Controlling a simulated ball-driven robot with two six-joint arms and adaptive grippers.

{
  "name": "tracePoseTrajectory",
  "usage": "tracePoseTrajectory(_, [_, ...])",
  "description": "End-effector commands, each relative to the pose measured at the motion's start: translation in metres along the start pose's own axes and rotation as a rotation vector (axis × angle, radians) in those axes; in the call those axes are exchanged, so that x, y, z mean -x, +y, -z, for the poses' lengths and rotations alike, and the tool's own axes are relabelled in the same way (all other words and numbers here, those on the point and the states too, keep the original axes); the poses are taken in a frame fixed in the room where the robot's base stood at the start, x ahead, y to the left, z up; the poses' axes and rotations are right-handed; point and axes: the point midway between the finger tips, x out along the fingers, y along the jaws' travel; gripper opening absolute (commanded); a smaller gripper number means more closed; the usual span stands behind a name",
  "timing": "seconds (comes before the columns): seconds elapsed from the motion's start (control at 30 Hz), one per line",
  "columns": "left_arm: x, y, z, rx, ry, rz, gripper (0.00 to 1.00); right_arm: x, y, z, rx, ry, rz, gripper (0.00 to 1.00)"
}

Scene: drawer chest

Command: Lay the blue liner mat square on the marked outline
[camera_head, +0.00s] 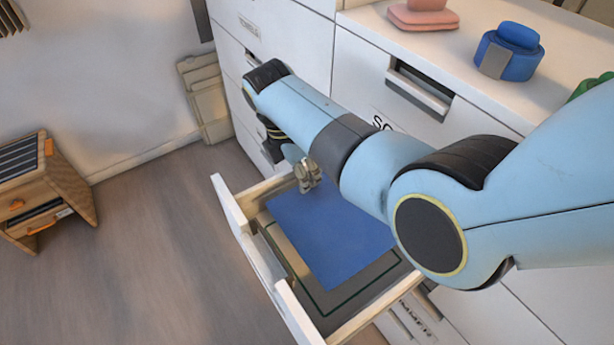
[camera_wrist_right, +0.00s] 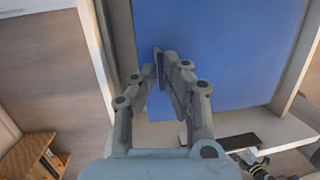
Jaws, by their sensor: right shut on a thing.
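The blue liner mat (camera_head: 335,238) is in the open drawer, and it also shows in the right wrist view (camera_wrist_right: 220,45). My right gripper (camera_head: 309,182) is shut on the mat at its upper edge in the head view; the fingers also show in the right wrist view (camera_wrist_right: 166,62). The marked outline (camera_head: 322,317) is a dark green line on the drawer floor. It shows beyond the mat's left and lower edges; the rest is hidden by the mat and my arm. I cannot tell whether the mat touches the floor. My left gripper is not in view.
The open drawer (camera_head: 262,265) has raised pale walls close around the mat. The white chest (camera_head: 350,75) stands behind it. A blue container (camera_head: 515,62) and a pink object (camera_head: 422,16) stand on top. A small wooden cabinet (camera_head: 75,190) is at far left; the floor between is clear.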

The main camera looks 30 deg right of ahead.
Motion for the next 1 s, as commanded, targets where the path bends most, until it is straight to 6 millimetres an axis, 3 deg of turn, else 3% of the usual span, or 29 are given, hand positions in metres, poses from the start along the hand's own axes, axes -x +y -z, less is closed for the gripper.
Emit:
tracePoseTrajectory(0.03, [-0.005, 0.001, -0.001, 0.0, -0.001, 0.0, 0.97, -0.011, -0.002, 0.002, 0.002, 0.0, 0.007, 0.0])
tracePoseTrajectory(0.6, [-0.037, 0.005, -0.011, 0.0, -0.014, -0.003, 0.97, -0.066, 0.006, 0.013, 0.001, 0.0, 0.005, 0.0])
tracePoseTrajectory(1.0, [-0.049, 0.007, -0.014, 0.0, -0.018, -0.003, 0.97, -0.086, 0.01, 0.018, 0.001, 0.0, 0.003, 0.0])
